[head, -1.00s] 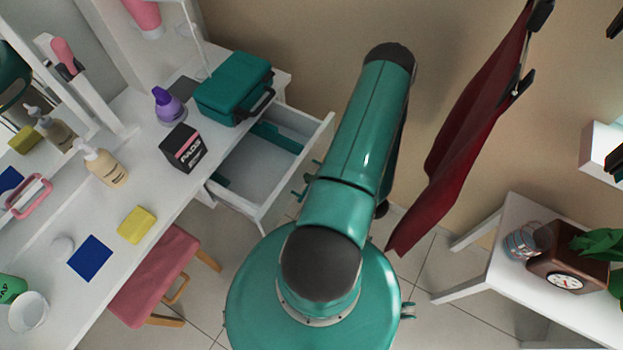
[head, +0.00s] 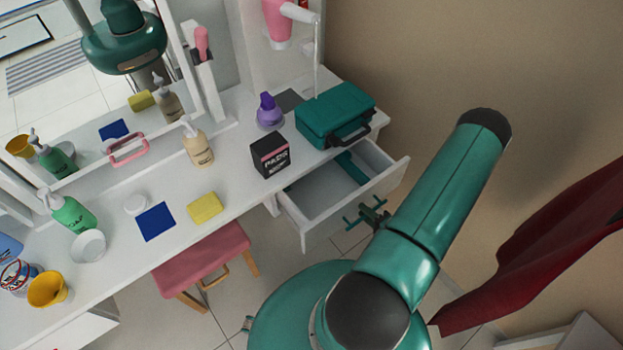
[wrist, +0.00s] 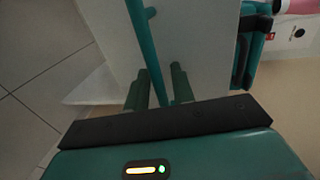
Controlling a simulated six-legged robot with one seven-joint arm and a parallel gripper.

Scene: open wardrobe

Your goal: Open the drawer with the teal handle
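The white drawer (head: 345,205) under the right end of the white table stands pulled out, and its inside shows from above. Its teal bar handle (wrist: 143,35) runs across the white front in the wrist view, with a short mounting post beside it. My gripper (wrist: 167,78) has one dark green finger on each side of the bar. In the head view, my gripper (head: 368,214) is at the drawer front, partly hidden by my arm, and there I cannot clearly separate fingers from handle.
A teal case (head: 335,112) stands above the drawer, beside a black box (head: 270,155) and a purple bottle (head: 269,112). A pink stool (head: 205,262) is left of the drawer. A dark red cloth (head: 545,250) hangs at right. Some tiled floor is free before the drawer.

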